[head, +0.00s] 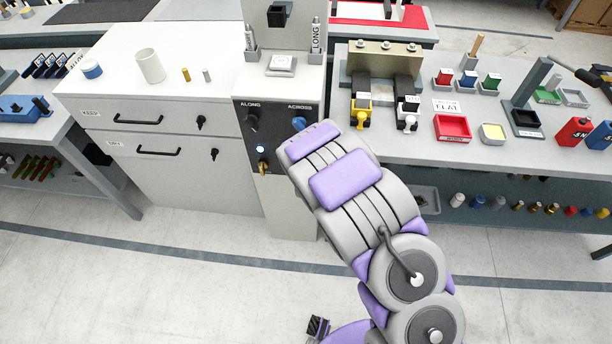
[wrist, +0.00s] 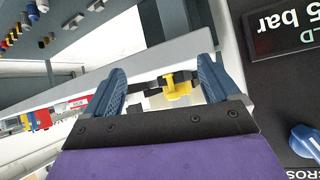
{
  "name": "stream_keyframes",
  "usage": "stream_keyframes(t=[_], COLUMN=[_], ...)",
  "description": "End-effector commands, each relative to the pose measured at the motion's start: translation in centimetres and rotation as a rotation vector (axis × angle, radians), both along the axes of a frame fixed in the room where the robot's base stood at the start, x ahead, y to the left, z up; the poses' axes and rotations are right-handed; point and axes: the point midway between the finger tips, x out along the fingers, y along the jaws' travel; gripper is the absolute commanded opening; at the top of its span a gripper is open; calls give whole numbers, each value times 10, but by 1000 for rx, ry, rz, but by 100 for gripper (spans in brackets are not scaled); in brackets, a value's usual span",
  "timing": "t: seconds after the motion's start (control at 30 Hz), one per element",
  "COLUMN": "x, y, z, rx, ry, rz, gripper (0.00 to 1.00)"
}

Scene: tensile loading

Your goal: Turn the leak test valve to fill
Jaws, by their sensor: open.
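No part carries a readable leak test label. A dark panel (head: 284,115) on the column front has a black knob (head: 252,120) under "ALONG", a blue knob (head: 298,124) under "ACROSS", and a small brass lever (head: 263,167) below. The blue knob also shows in the wrist view (wrist: 306,142), near a dark display (wrist: 288,35) reading partly "LD" and "bar". My gripper (wrist: 170,85) is open, with blue fingers apart. A yellow-handled black fixture (wrist: 178,86) shows between them; I cannot tell how far away it is. In the head view my arm hides my gripper.
The right bench holds yellow-handled (head: 361,108) and white-handled (head: 406,114) black fixtures, a red tray (head: 452,128) and a dark stand (head: 526,105). White drawers (head: 165,150) stand left of the panel. The floor (head: 120,270) in front is clear.

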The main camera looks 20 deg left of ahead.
Motion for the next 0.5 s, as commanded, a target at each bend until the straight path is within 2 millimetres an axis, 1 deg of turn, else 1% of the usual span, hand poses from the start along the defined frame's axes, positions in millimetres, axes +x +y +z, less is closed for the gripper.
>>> stream_keyframes(t=[0.03,0.1,0.2,0.27,0.37,0.5], x=[-5,-9,-20,-28,-45,-78], y=[15,28,42,47,55,64], z=[-16,-32,-51,-61,-77,-96], rx=[-11,-19,-24,-23,-19,-13], ry=[-30,-88,-168,-218,-300,-413], rz=[18,31,56,72,102,150], gripper=[89,89,89,89,89,89])
